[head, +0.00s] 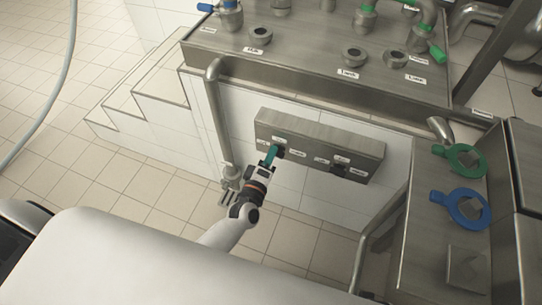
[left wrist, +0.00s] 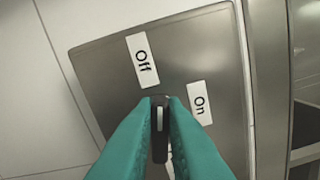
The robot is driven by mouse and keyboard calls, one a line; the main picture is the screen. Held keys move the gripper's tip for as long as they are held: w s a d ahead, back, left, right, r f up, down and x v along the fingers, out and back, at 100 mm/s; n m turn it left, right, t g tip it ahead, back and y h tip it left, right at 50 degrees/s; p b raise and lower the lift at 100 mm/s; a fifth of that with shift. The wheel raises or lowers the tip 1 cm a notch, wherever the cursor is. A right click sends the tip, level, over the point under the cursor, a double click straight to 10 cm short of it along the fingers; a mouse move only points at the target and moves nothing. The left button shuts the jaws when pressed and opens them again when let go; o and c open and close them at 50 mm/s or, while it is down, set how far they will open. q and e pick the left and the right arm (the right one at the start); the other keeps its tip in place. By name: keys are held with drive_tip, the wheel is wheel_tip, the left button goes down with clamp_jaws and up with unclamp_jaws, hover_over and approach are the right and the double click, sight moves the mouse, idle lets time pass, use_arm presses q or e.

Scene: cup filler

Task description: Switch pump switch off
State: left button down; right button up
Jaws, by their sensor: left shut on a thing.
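A steel switch panel (head: 320,140) is mounted on the white tiled wall and carries two dark knobs with small labels. My left gripper (head: 271,153), with teal fingers, is at the panel's left knob. In the left wrist view the fingers are shut on a black switch knob (left wrist: 160,135) with a white mark, one finger on each side. The mark points up in the picture. The "Off" label (left wrist: 143,60) is above and slightly left of the knob; the "On" label (left wrist: 199,102) is to its right. The head view labels are too small to read. My right gripper is not in view.
The panel's right knob (head: 339,168) is clear of the gripper. A vertical steel pipe (head: 219,115) stands just left of the panel. A steel counter (head: 300,60) with fittings is above. Green (head: 466,160) and blue (head: 461,208) ring-shaped parts are at right. Tiled floor is open at left.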

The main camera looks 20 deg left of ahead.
use_arm(q)
drive_tip(key=shift+f+n+b, duration=0.15)
drive_tip(key=shift+n+b, duration=0.4)
drive_tip(key=shift+n, duration=1.15)
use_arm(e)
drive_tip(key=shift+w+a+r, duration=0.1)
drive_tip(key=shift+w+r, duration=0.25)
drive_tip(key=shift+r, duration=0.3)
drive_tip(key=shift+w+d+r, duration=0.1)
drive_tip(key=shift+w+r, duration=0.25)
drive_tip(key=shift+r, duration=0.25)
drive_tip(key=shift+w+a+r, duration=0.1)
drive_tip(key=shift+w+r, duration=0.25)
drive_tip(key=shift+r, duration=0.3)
use_arm(q)
drive_tip(key=c, duration=1.5)
unclamp_jaws()
